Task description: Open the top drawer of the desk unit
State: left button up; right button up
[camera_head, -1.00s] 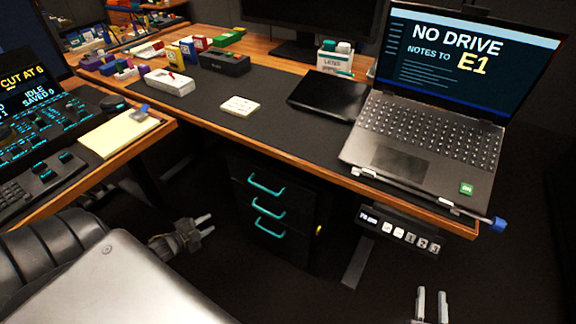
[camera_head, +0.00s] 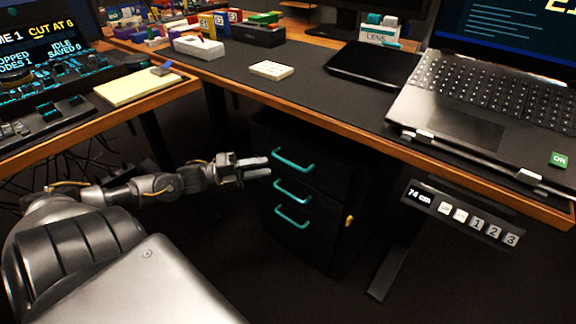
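The desk unit (camera_head: 330,225) is a black cabinet with three teal bar handles, standing under the desk. Its drawers look shut. The top drawer's handle (camera_head: 294,163) is the uppermost of the three. My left gripper (camera_head: 262,168) is just left of that handle, its two fingers pointing right toward it with a gap between them. The fingers look apart from the handle, though depth is hard to judge. My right gripper is out of the picture.
The wooden desk (camera_head: 370,131) overhangs the unit, with a laptop (camera_head: 470,115) and a black tablet (camera_head: 373,65) on it. A height control panel (camera_head: 462,212) hangs under its front edge. A side desk (camera_head: 120,115) stands left. The floor before the unit looks clear.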

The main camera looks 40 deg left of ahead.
aim_at(288, 163)
pick_arm(q)
jog(key=b+x, duration=0.2)
jog(key=x, duration=0.6)
grip_shut()
